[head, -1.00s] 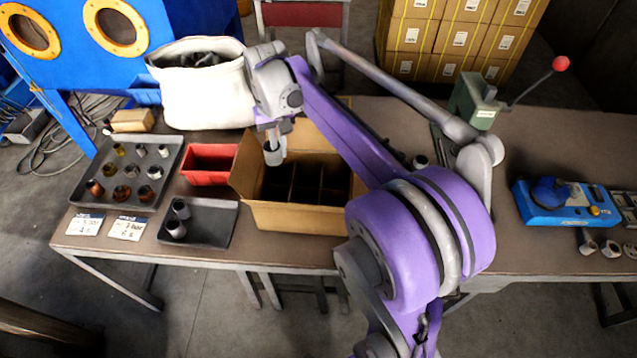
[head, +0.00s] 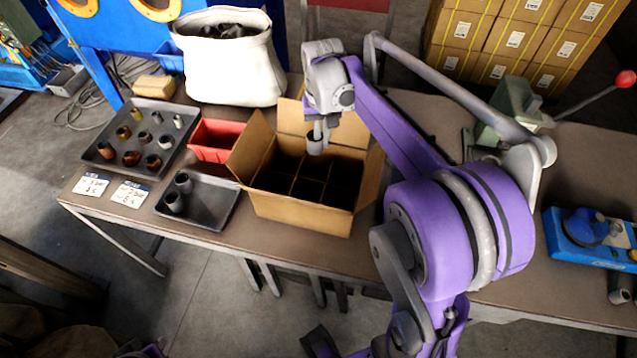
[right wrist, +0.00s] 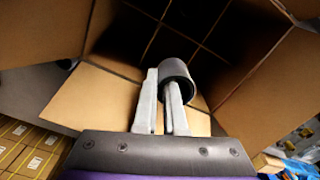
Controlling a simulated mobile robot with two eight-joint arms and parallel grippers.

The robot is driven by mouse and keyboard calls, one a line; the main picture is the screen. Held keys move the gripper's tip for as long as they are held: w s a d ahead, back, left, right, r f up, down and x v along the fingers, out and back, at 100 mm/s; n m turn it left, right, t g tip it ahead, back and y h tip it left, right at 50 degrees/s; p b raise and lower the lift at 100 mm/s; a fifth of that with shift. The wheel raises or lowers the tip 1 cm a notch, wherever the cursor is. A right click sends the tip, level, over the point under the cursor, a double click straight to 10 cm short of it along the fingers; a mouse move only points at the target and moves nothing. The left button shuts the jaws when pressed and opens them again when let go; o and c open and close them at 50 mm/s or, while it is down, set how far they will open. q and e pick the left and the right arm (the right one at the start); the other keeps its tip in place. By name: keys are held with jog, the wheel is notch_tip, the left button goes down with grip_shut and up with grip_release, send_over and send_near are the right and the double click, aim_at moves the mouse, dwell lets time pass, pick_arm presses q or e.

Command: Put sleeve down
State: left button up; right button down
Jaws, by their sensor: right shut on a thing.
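My right gripper (head: 318,130) is shut on a grey metal sleeve (head: 317,143) and holds it at the back of the open cardboard box (head: 298,212). The box has dark divided compartments. In the right wrist view, the fingers (right wrist: 165,98) grip the wall of the sleeve (right wrist: 177,72), and its round opening shows. The dividers lie beyond it; I cannot tell whether its lower end is inside a compartment. My left gripper is not in view.
A red bin (head: 213,140) stands close left of the box. A larger tray (head: 100,150) holds several sleeves and nuts. A white sack (head: 228,70) stands behind. The box's raised flaps (head: 251,145) surround its opening. A green press (head: 505,110) stands to the right.

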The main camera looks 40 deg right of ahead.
jog(key=shift+w+d+f, duration=0.1)
jog(key=shift+f, duration=2.5)
jog(key=shift+w+d+f, duration=0.1)
jog(key=shift+f, duration=2.45)
jog(key=shift+a+b, duration=0.1)
jog(key=shift+b, duration=0.2)
jog(key=shift+f+b, duration=0.45)
jog(key=shift+f, duration=0.15)
jog(key=c, duration=1.3)
grip_release()
jog(key=shift+o, duration=0.2)
